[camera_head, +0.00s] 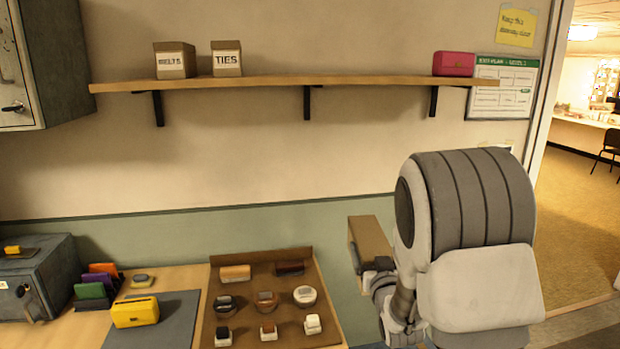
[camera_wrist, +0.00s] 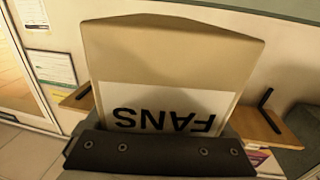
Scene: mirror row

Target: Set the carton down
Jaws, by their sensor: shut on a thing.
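The carton (camera_head: 371,238) is a tan box held in the air to the right of the brown display tray, in front of the green lower wall. My gripper (camera_head: 374,266) is shut on it; the arm hides part of the gripper. In the wrist view the carton (camera_wrist: 170,60) fills the middle, with a white label reading FANS upside down in the picture. The dark gripper edge (camera_wrist: 160,155) crosses in front of its lower part there.
The wall shelf (camera_head: 300,81) holds BELTS (camera_head: 174,62) and TIES (camera_head: 227,59) boxes at left and a pink box (camera_head: 453,64) at right; its middle is bare. Below are the display tray (camera_head: 208,322), a yellow box (camera_head: 135,312) and a grey cabinet (camera_head: 55,270). A doorway opens at right.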

